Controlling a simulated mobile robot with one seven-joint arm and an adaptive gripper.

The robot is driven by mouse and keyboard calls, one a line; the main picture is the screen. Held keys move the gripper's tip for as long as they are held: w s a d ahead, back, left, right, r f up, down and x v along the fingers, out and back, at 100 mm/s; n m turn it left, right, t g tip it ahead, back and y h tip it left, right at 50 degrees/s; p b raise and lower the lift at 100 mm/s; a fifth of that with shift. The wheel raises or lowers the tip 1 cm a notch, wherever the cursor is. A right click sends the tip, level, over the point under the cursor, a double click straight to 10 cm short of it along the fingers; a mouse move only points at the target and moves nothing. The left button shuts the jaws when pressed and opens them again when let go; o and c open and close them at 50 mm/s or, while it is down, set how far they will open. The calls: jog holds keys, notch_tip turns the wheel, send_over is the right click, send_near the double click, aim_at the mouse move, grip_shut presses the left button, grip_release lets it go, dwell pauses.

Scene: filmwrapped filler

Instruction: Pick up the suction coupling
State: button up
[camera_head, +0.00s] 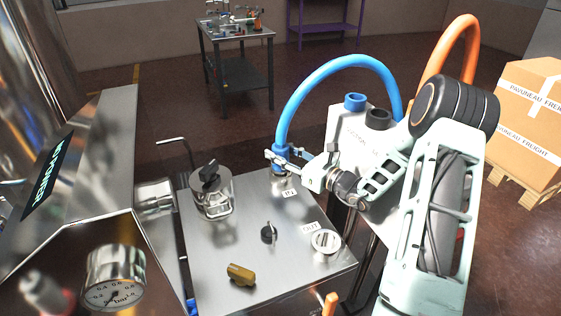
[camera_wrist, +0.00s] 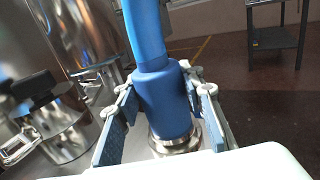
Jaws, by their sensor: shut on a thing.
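The suction coupling (camera_head: 280,160) is a blue sleeve on the end of a blue hose, standing at the label "IN" on the steel panel. In the wrist view the blue sleeve (camera_wrist: 163,100) is upright between my two fingers, above a steel ring. My gripper (camera_head: 279,157) reaches in from the right and is shut around the sleeve; its finger pads also show in the wrist view (camera_wrist: 163,95). I cannot tell whether the coupling is seated on the port or lifted slightly.
A pressure gauge (camera_head: 115,276) is at lower left. The blue hose (camera_head: 340,64) arches to the right. Cartons (camera_head: 531,115) stand at far right.

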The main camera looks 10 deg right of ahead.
grip_shut()
jog(key=shift+r, duration=0.1)
